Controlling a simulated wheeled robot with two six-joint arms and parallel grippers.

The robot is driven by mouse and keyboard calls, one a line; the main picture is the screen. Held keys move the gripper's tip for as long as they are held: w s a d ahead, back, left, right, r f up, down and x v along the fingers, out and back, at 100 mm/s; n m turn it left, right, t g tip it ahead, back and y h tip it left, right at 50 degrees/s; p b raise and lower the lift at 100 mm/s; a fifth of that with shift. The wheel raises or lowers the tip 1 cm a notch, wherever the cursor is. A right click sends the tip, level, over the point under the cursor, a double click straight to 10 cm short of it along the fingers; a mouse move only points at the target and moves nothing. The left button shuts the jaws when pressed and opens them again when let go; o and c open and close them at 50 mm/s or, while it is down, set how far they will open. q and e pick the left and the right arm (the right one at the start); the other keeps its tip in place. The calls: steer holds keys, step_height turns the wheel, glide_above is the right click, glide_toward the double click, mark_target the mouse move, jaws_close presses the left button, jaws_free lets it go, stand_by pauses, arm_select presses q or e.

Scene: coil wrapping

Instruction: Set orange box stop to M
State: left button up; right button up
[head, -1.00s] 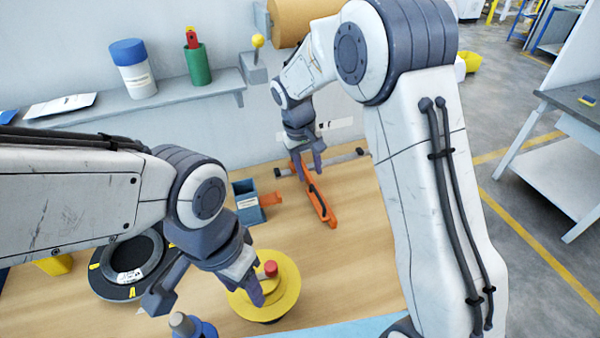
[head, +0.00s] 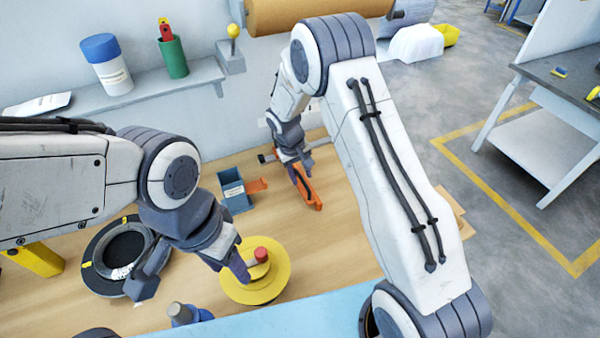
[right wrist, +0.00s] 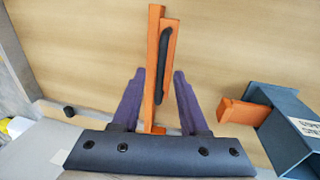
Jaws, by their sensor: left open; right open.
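An orange bar with a dark strip (head: 308,188) lies on the wooden table towards the back and also shows in the right wrist view (right wrist: 157,50). My right gripper (head: 302,172) is open, with its fingers on either side of the bar's near end in the right wrist view (right wrist: 159,73); a gap shows on both sides. A smaller orange piece (head: 257,185) sticks out beside a blue-grey labelled box (head: 236,200). No M mark is readable. My left gripper (head: 192,278) is open and empty, one finger over the edge of a yellow disc (head: 276,283).
A grey rail (head: 314,141) lies behind the orange bar. A black ring (head: 95,270) lies at the left, and a blue item with a grey top (head: 182,315) stands in front. The yellow disc carries a red knob (head: 261,254). A wall shelf (head: 130,100) runs above the table.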

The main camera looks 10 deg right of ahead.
jaws_close()
stand_by(1.4)
